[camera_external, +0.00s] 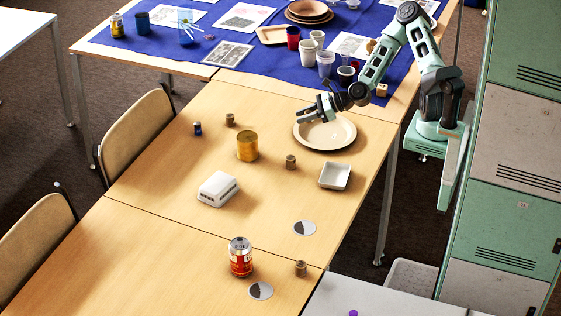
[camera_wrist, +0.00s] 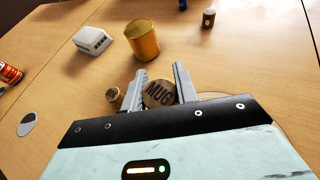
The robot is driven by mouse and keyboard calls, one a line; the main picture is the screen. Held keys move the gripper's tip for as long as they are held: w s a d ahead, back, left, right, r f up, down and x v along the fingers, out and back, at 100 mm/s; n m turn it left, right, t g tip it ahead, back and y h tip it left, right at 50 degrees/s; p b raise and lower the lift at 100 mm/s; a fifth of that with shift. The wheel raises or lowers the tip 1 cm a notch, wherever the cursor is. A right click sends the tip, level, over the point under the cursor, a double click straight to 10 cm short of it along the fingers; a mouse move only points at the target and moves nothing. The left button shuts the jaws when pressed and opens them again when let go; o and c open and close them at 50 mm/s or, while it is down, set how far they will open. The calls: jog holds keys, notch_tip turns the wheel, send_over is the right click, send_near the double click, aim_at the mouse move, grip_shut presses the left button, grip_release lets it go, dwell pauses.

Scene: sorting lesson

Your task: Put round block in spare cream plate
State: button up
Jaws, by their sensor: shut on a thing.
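My gripper (camera_external: 316,111) is above the left rim of a round cream plate (camera_external: 326,138) on the wooden table. In the wrist view my gripper (camera_wrist: 158,88) is shut on a round wooden block (camera_wrist: 159,94) lettered "MUG", which sits between the fingers. The block cannot be made out clearly in the external view. The plate looks empty where it shows. A slice of its rim (camera_wrist: 212,95) shows behind the right finger in the wrist view; the rest is hidden by my gripper body.
Near the plate stand a small wooden cylinder (camera_external: 291,162), a square white dish (camera_external: 335,175), a gold can (camera_external: 247,146) and a white box (camera_external: 218,189). A soda can (camera_external: 240,257) is at the front. A blue cloth (camera_external: 267,67) with cups and plates lies behind.

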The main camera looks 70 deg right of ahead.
aim_at(325, 132)
jog(key=s+d+m, duration=0.1)
jog(key=s+d, duration=0.2)
jog(key=d, duration=0.2)
jog(key=shift+t+h, duration=0.3)
jog(key=shift+h, duration=0.2)
jog(key=f, duration=0.9)
jog(key=shift+d+f, duration=0.2)
jog(key=shift+f, duration=0.15)
jog(key=o, duration=0.9)
jog(key=shift+o, duration=0.2)
